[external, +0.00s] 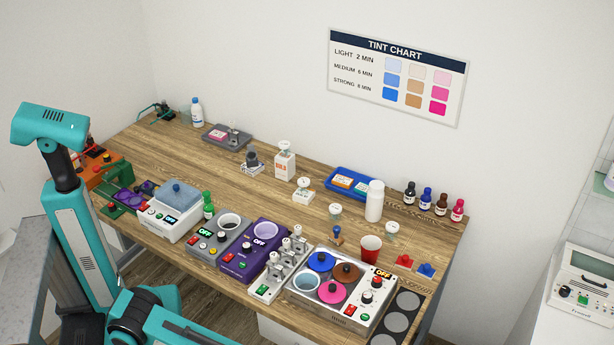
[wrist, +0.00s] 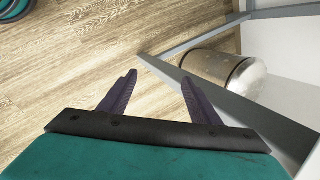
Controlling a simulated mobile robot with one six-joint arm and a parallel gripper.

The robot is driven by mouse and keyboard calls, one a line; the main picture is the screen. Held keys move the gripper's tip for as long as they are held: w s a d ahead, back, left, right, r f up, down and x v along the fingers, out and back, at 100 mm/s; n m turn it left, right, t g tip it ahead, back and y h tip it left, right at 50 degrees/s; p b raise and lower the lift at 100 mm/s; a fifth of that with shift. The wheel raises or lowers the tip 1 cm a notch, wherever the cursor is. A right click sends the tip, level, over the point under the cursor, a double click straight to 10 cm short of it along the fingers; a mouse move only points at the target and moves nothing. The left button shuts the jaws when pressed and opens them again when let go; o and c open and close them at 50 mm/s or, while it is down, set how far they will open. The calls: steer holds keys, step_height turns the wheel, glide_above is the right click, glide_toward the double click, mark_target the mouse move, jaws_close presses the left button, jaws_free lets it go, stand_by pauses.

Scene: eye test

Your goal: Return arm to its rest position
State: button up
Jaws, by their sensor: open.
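My gripper (wrist: 158,78) shows in the wrist view with its two dark fingers spread apart and nothing between them. It points toward a wood-plank floor (wrist: 95,50). In the external view my teal arm links are at the left and bottom left, beside the left end of the workbench (external: 262,150). The gripper itself cannot be made out in the external view.
In the wrist view a grey metal frame (wrist: 185,88) and a metallic cylinder (wrist: 225,72) lie right of the fingers. The bench carries a white blue-lidded device (external: 172,222), a purple device (external: 240,262), a four-pot unit (external: 340,312) and a red cup (external: 370,249).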

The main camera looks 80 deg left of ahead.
steer(key=s+a+f+n+g+h+p, duration=0.1)
steer(key=s+a+n+g, duration=0.3)
steer(key=s, duration=1.2)
steer(key=s+a+f+n+g+h+p, duration=0.1)
steer(key=s+a+f+n+g+p, duration=0.2)
steer(key=s+a+n, duration=0.8)
steer(key=s+a+f+g, duration=0.1)
steer(key=s+a+g, duration=0.1)
steer(key=s, duration=0.4)
steer(key=shift+a+f, duration=0.15)
steer(key=shift+a, duration=0.45)
